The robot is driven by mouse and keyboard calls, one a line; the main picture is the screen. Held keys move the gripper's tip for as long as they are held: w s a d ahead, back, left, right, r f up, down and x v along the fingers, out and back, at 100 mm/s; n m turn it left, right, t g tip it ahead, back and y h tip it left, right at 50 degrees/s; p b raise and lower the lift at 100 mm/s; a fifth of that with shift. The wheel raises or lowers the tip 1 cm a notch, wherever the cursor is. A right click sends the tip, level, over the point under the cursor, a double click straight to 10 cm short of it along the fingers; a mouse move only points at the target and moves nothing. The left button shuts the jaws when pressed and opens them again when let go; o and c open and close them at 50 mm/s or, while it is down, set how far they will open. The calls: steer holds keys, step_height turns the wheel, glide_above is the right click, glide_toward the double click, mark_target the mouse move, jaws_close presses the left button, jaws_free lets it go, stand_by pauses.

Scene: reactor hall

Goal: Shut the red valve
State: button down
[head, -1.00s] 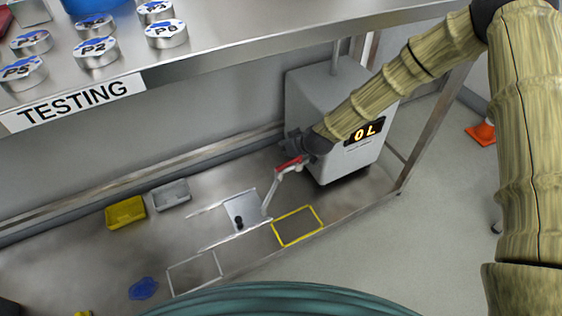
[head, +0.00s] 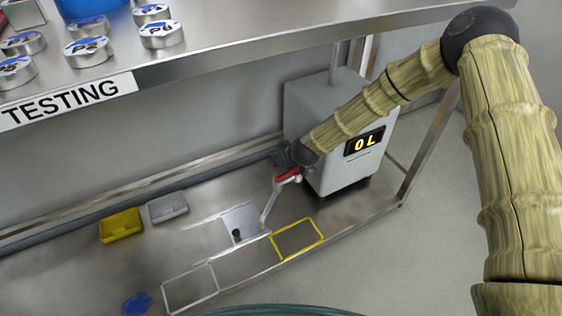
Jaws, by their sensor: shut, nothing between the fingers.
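The red valve handle (head: 287,175) is a short red lever at the top of a pale, thin fitting that rises from a grey plate (head: 242,222) on the lower shelf. It stands just left of the grey box with the lit display. My gripper (head: 289,158) is dark and small in the head view, at the end of my tan arm. It is shut and empty, right above and behind the red handle. I cannot tell whether it touches the handle. The fingertips are partly hidden.
The grey box (head: 330,165) with the display stands close to my gripper. A yellow bin (head: 121,226) and a grey bin (head: 168,208) stand left on the lower shelf. The upper bench (head: 255,31) overhangs with several tins. A blue item (head: 136,302) lies lower left.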

mark_target(287, 175)
steer(key=shift+s+d+f+b, duration=0.3)
steer(key=shift+s+f+b, duration=0.1)
steer(key=shift+f+b, duration=0.35)
steer(key=shift+s+d+f+b, duration=0.25)
steer(key=shift+s+f+b, duration=0.1)
steer(key=shift+f+b, duration=0.35)
